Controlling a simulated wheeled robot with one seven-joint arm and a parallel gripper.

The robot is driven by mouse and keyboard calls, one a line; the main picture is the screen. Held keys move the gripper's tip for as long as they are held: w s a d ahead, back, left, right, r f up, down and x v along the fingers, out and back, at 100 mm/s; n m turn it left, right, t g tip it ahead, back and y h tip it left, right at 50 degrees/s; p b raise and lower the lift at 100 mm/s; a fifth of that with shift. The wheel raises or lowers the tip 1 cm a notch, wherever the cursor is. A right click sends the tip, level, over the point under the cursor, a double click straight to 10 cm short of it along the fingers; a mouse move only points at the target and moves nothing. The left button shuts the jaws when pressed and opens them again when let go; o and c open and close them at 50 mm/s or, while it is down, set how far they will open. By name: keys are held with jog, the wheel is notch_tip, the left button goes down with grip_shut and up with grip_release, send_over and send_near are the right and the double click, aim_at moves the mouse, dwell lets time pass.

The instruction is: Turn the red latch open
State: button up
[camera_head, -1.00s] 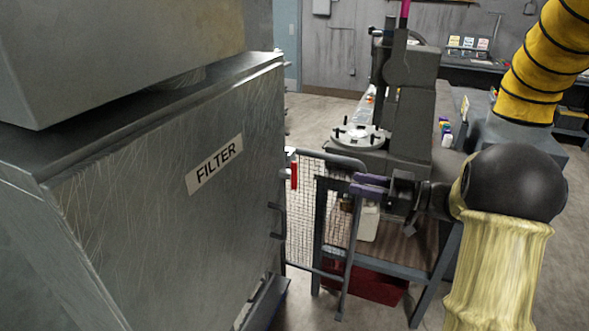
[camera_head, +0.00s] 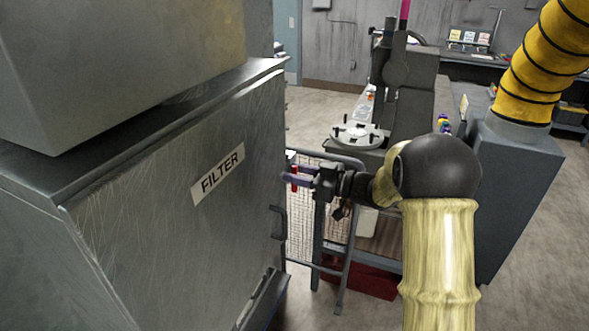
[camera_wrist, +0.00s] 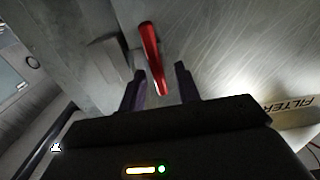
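The red latch (camera_wrist: 152,55) is a slim red bar on the grey metal filter cabinet (camera_head: 150,215). In the head view the latch (camera_head: 294,172) shows at the cabinet's right edge, partly hidden by my gripper. My gripper (camera_head: 288,180) has purple fingers pointing left toward the latch. In the wrist view my gripper (camera_wrist: 160,82) is open, with its two fingers spread apart. The lower end of the latch shows between the fingertips, with a visible gap to each finger. I cannot tell how deep it sits between them.
A dark door handle (camera_head: 277,222) is below the latch on the cabinet edge. A mesh cart (camera_head: 302,235) stands just behind my gripper. A workbench machine (camera_head: 405,100) and a yellow hose (camera_head: 540,65) are further right. Open floor shows at the back.

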jog(key=shift+w+a, duration=0.15)
jog(key=shift+a, duration=0.35)
jog(key=shift+c, duration=0.4)
grip_shut()
